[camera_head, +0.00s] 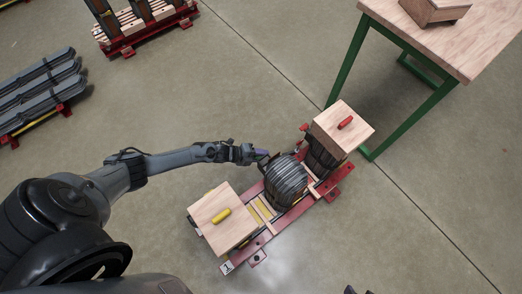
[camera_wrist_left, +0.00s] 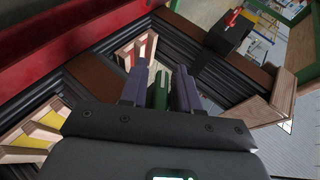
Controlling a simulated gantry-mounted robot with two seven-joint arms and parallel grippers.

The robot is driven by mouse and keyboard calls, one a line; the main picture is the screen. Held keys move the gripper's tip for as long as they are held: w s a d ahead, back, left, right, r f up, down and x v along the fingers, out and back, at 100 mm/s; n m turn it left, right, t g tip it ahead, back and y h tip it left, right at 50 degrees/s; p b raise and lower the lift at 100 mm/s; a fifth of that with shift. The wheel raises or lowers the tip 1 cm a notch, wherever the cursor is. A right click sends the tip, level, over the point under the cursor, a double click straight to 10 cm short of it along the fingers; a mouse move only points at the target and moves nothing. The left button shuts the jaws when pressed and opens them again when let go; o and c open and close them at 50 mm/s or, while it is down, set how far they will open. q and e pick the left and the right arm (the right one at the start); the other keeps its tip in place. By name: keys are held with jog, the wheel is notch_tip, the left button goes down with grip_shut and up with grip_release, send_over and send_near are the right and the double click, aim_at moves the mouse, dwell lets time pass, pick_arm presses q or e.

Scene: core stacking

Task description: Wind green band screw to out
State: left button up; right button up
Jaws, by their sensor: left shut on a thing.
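My left gripper (camera_head: 260,155) reaches the left side of the dark wound core (camera_head: 286,182) on the red stand. In the left wrist view its two purple-grey fingers (camera_wrist_left: 158,88) are shut on a green screw (camera_wrist_left: 159,91), seen between them. The screw's lower end is hidden by the gripper body. In the head view the screw is too small to make out. Two small dark tips at the bottom edge seem to belong to my right gripper (camera_head: 359,291); its state is unclear.
The red stand (camera_head: 295,211) also carries a wooden block with a yellow handle (camera_head: 221,216) and one with a red handle (camera_head: 345,123). A green-legged wooden table (camera_head: 440,40) stands at upper right. Grey bars (camera_head: 42,90) lie at far left. The floor between is clear.

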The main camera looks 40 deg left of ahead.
dwell(0.5)
pick_arm(q)
jog(key=o, duration=0.7)
jog(key=p+v, duration=0.6)
jog(key=v, duration=0.4)
jog(key=shift+s+r, duration=0.25)
jog(key=shift+r, duration=0.1)
jog(key=shift+a, duration=0.15)
